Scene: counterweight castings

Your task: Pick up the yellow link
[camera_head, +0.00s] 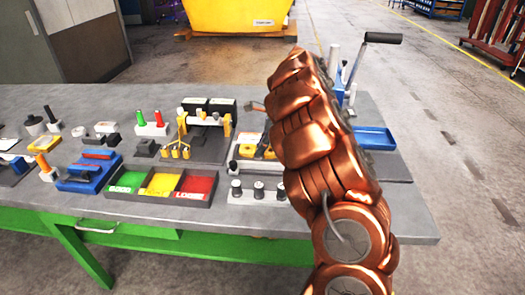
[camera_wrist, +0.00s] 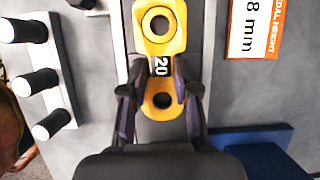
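The yellow link (camera_wrist: 160,28) lies flat in the wrist view, with a round hole at each end and a black "20" label across its middle. My gripper (camera_wrist: 160,72) is over it, with one dark finger along each side of its near half. The fingers are spread apart, and I cannot tell whether they touch the link. In the head view my coppery arm covers the gripper. Yellow pieces (camera_head: 247,151) show just left of the arm on the bench, and they may be this link.
The grey bench (camera_head: 330,222) holds a three-colour tray (camera_head: 187,200), a yellow rack (camera_head: 203,125), and a blue tray (camera_head: 375,138) right of my arm. Dark pegs with white ends (camera_wrist: 38,82) stand left of the link; an orange-edged card (camera_wrist: 256,30) lies right.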

